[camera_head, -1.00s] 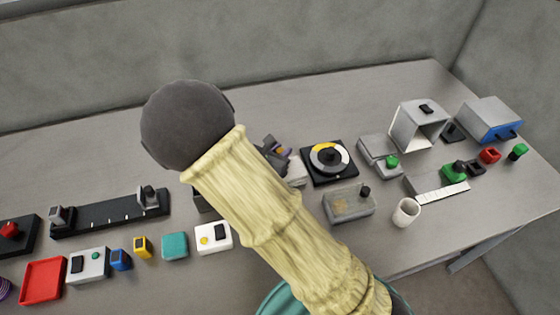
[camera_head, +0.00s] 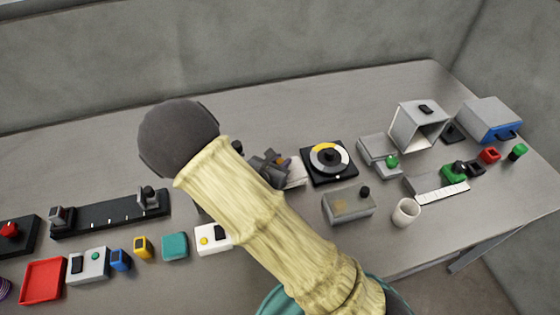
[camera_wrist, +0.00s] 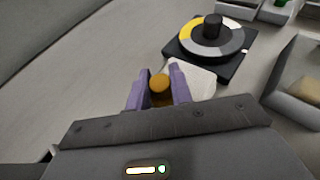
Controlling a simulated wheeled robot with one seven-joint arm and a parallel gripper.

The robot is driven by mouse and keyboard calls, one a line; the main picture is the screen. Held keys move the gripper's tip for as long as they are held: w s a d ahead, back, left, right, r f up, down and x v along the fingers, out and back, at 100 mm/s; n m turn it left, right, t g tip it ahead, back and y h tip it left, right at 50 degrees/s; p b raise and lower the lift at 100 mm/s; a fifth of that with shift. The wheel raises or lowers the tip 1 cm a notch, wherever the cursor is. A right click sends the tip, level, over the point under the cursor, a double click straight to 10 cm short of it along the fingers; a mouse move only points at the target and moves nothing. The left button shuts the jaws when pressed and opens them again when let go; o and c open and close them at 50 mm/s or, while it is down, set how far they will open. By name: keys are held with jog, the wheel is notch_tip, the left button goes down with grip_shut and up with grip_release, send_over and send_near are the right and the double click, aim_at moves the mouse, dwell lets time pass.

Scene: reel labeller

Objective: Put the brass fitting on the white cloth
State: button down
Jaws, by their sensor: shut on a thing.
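My gripper (camera_wrist: 157,92) is shut on the brass fitting (camera_wrist: 160,83), which shows as a small golden-brown round piece between the two purple fingers in the wrist view. The white cloth (camera_wrist: 198,78) lies right behind and to the right of the fingers, partly hidden by them. In the head view my gripper (camera_head: 277,166) is at the left edge of the cloth (camera_head: 297,174), and my arm hides much of the area around it. I cannot tell whether the fitting touches the cloth.
A black dial plate (camera_head: 329,176) with a grey and yellow ring stands just right of the cloth. A grey box (camera_head: 348,207) with a black knob and a white cup (camera_head: 405,212) are further right. A white switch box (camera_head: 212,240) is at the lower left. The table behind is clear.

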jog(key=shift+f, duration=0.15)
jog(key=c, duration=1.3)
grip_release()
jog(key=shift+o, duration=0.2)
jog(key=shift+r, duration=0.2)
jog(key=b+v, duration=0.1)
jog(key=v, duration=1.1)
jog(key=shift+d, duration=0.15)
